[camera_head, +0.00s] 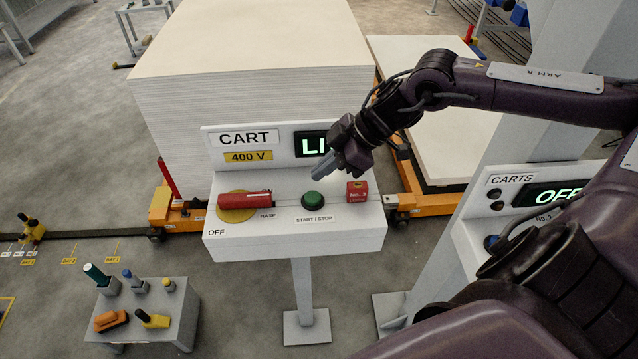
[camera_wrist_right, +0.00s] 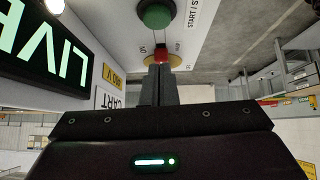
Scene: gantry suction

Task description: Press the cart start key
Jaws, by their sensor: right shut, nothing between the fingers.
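The cart start key is a round green button (camera_head: 313,199) above the label START / STOP on the white cart panel (camera_head: 295,243). It also shows at the top of the right wrist view (camera_wrist_right: 155,14). My right gripper (camera_head: 322,172) is shut and empty, its fingers pointing down and left. In the head view its tips appear just above and behind the button. In the right wrist view the closed fingers (camera_wrist_right: 160,85) look apart from the button. The panel's display (camera_wrist_right: 42,50) reads LIVE, partly hidden by my gripper in the head view. My left gripper is not in view.
A tall white stack (camera_head: 250,70) stands behind. A CARTS panel (camera_head: 510,190) reads OFF at right. A small tool stand (camera_head: 150,318) is front left.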

